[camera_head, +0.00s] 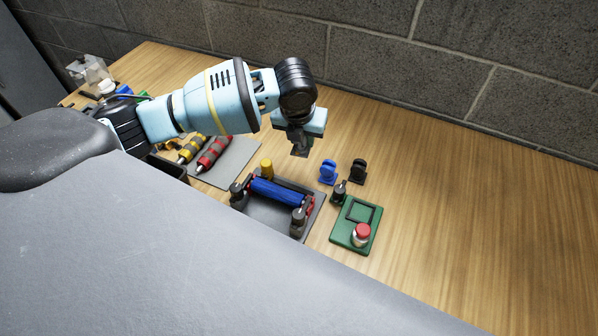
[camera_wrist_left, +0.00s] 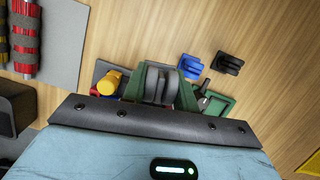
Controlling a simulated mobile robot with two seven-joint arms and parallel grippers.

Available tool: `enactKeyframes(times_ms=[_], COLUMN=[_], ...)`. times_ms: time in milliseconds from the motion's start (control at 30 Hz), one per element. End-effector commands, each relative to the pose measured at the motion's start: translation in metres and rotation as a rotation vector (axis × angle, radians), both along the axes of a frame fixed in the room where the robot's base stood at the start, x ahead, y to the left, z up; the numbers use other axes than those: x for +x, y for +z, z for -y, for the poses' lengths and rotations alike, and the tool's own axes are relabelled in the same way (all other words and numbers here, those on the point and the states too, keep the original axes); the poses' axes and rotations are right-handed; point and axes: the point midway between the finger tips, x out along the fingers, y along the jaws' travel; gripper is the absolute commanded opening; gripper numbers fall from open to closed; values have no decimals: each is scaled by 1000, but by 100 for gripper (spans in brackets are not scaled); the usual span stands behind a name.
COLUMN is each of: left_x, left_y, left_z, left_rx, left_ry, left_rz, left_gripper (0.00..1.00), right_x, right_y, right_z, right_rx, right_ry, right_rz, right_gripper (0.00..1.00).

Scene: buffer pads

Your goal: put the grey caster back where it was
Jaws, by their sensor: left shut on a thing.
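My left gripper (camera_head: 297,134) hangs above the far side of the grey tray (camera_head: 262,214), its fingers pointing down. It is shut on the grey caster (camera_wrist_left: 153,86), whose dark grey rounded shape shows between the fingers in the left wrist view. In the head view the caster's outline blends with the dark fingertips. It is held clear of the table. A blue caster (camera_head: 328,172) and a black caster (camera_head: 358,171) stand on the table to the right of the gripper. My right gripper is not in view.
The tray holds a blue roller (camera_head: 276,191), a yellow knob (camera_head: 266,168) and dark posts. A green plate (camera_head: 346,237) with a red button (camera_head: 362,232) lies to its right. The table's right is clear.

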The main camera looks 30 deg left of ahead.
Motion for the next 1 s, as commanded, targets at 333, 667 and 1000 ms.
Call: enactKeyframes(times_ms=[333, 667, 1000], left_x=[6, 6, 6], left_y=[-1, -21, -51], left_z=[-7, -7, -7], left_rx=[0, 1, 0], left_ry=[-155, -156, -158], left_rz=[-1, -5, 0], left_gripper=[1, 1, 1], right_x=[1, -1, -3], right_y=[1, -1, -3], right_z=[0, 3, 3], right_rx=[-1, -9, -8], right_ry=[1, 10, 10], right_rz=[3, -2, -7], right_gripper=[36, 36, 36])
